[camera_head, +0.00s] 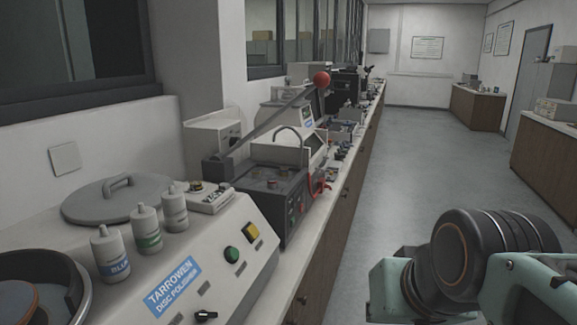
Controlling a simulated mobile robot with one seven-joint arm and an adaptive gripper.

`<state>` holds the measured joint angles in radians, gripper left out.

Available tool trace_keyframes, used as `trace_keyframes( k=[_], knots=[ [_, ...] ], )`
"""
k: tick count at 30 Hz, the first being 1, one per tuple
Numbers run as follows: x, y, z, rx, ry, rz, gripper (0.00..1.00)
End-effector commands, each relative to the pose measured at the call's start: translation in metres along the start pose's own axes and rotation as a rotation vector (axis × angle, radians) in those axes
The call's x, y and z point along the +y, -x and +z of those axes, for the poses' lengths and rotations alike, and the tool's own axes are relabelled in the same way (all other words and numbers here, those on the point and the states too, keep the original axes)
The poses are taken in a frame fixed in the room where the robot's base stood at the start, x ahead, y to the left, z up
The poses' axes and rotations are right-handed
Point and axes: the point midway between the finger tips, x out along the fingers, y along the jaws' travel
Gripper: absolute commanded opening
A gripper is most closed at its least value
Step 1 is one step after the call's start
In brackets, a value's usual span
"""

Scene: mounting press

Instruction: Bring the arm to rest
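My arm shows at the lower right of the head view, with a dark ribbed joint and pale green links. It is over the aisle floor, to the right of the bench and apart from it. My gripper is outside the picture, so its fingers and anything in them are hidden. The lever slants up to the right.
A disc polisher (215,262) stands at the near left, with several white bottles (146,228) and a grey lid (115,200) behind. More instruments line the long bench (335,215). The aisle floor (415,150) is clear. Cabinets (545,160) stand on the right.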

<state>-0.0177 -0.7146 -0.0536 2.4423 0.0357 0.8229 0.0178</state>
Motion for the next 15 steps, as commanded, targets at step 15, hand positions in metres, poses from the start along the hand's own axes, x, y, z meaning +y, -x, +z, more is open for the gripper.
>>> trace_keyframes(
  k=[15],
  knots=[
    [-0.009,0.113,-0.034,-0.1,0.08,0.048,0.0]
  ],
)
